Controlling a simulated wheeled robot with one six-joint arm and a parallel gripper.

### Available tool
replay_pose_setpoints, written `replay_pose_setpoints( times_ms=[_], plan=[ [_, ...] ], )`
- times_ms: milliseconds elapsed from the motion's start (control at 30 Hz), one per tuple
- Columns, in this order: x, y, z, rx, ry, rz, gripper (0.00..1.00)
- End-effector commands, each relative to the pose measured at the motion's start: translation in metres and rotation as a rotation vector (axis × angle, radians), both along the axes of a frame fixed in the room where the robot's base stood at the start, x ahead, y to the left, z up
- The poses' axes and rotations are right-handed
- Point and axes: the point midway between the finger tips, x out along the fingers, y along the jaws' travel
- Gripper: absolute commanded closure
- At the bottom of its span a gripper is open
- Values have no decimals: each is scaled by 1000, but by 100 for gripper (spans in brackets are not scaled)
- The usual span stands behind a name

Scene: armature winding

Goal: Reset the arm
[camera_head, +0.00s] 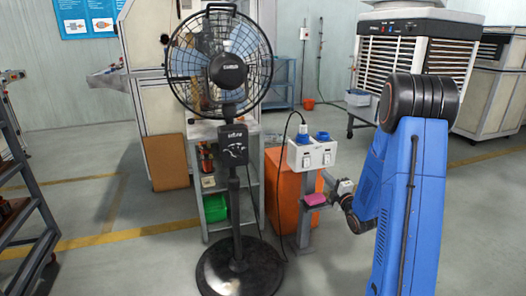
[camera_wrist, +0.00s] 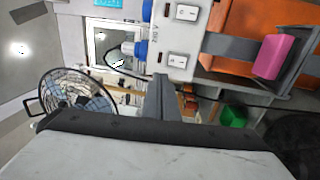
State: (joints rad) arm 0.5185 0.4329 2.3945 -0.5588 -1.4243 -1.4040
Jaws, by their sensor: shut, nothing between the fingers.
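My blue arm (camera_head: 408,205) stands at the right of the head view, bent, with its wrist low beside the switch post. My gripper shows in the wrist view (camera_wrist: 160,97), its fingers shut together with nothing between them. In the head view its fingertips are hard to make out near the post. A white switch box (camera_head: 312,155) with blue plugs stands on the grey post, to the left of my wrist. It also shows in the wrist view (camera_wrist: 178,42), beyond the fingertips and apart from them as far as I can tell. A pink block (camera_head: 315,199) sits lower on the post.
A black pedestal fan (camera_head: 238,150) stands left of the post, with a grey shelf (camera_head: 200,165) behind it. An orange bin (camera_head: 283,200) is behind the post. A white air cooler (camera_head: 400,50) stands behind my arm.

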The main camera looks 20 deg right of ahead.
Motion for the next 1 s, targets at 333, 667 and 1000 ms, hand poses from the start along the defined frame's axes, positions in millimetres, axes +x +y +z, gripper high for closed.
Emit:
replay_pose_setpoints(
  times_ms=[333,667,1000],
  plan=[
    [0,19,23,89,115,-28,100],
    [-26,50,54,304,316,-129,100],
    [-85,85,79,565,489,-267,100]
  ],
)
